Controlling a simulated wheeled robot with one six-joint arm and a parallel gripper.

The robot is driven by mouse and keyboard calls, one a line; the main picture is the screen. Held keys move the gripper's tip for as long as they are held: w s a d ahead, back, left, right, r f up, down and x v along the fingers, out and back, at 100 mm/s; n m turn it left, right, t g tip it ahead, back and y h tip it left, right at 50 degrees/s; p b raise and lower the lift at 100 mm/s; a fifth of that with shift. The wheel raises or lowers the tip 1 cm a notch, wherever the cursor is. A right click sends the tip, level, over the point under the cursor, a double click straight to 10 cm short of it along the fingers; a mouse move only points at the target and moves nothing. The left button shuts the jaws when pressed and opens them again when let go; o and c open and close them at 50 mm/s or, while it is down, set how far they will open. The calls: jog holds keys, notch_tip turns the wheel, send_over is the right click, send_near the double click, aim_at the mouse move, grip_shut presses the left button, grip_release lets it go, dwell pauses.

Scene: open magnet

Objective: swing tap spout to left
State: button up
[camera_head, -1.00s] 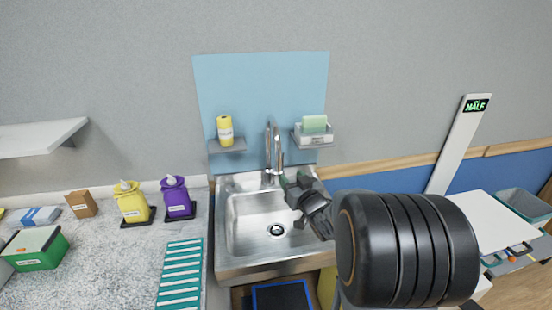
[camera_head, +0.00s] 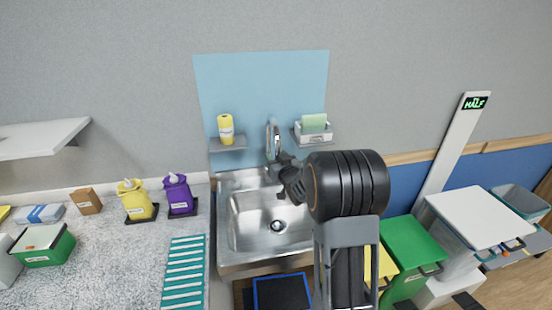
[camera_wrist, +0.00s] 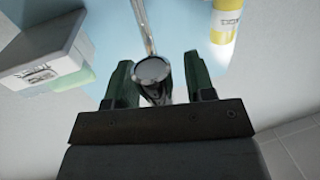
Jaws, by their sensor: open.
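The chrome tap (camera_head: 273,138) stands at the back of the steel sink (camera_head: 262,238), in front of a blue wall panel. Its gooseneck rises above my gripper in the head view. My gripper (camera_head: 279,166) is close to the spout; my arm hides part of the tap there. In the wrist view the dark round end of the spout (camera_wrist: 152,70) lies between the two green fingers of my gripper (camera_wrist: 160,82). The fingers are open, one on each side of it, with a small gap visible at the right. I cannot tell whether the left finger touches it.
A yellow bottle (camera_head: 226,129) stands on a small shelf left of the tap. A sponge in a white holder (camera_head: 314,133) sits on another shelf at the right. The counter at left holds yellow and purple containers (camera_head: 179,195). Green and yellow bins stand at right.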

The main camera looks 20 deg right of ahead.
grip_shut()
dwell(0.4)
jog(key=shift+f+b, duration=0.1)
jog(key=shift+b, duration=0.35)
